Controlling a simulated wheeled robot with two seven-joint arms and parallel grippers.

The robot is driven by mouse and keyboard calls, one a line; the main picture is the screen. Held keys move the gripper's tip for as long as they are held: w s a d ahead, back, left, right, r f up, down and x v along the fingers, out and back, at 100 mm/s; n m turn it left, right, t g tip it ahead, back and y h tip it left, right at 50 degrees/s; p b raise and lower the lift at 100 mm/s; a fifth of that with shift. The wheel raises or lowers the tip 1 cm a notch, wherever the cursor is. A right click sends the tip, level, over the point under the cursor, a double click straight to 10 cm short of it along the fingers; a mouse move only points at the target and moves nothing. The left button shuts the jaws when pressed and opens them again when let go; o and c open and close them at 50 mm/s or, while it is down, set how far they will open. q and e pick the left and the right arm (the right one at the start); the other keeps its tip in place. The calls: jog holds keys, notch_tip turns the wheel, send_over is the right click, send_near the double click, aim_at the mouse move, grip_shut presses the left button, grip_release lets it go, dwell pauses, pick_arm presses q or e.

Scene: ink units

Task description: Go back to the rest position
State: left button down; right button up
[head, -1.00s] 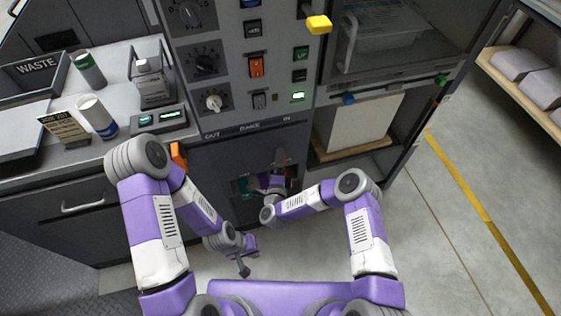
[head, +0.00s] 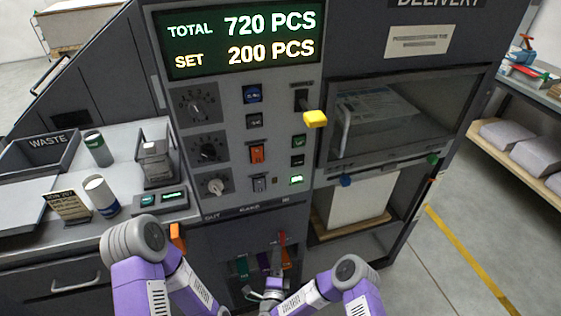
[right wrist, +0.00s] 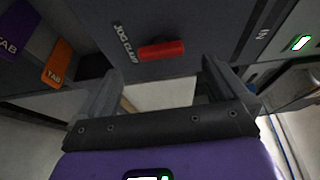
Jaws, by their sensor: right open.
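My right gripper (head: 258,296) is low in front of the press's lower front panel, near the bottom edge of the head view. In the right wrist view its two fingers (right wrist: 160,88) stand apart with nothing between them. A red handle (right wrist: 162,50) labelled JOG CLAMP is beyond the fingertips, apart from them. An orange tab (right wrist: 58,76) and a purple tab (right wrist: 12,35) hang at the left of that view. My left arm comes in at the lower left of the head view, and its gripper is below the frame.
The display (head: 240,40) reads TOTAL 720 PCS, SET 200 PCS. A yellow-knobbed lever (head: 315,118) sticks out of the control panel. A side counter (head: 120,205) at left holds a waste tray (head: 48,148), cans and a small device. Floor is open at right, near a yellow line (head: 470,262).

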jog(key=s+d+f+n+g+y, duration=0.4)
jog(key=s+f+n+g+y, duration=0.3)
jog(key=n+g, duration=0.4)
jog(key=s+d+n+g, duration=0.2)
jog(key=s+d+g, duration=0.1)
jog(key=s, duration=0.5)
jog(key=s+d+r+n+g+h, duration=0.1)
jog(key=s+d+n+g, duration=0.2)
jog(key=s, duration=0.5)
jog(key=shift+d+g, duration=0.3)
jog(key=shift+d, duration=0.55)
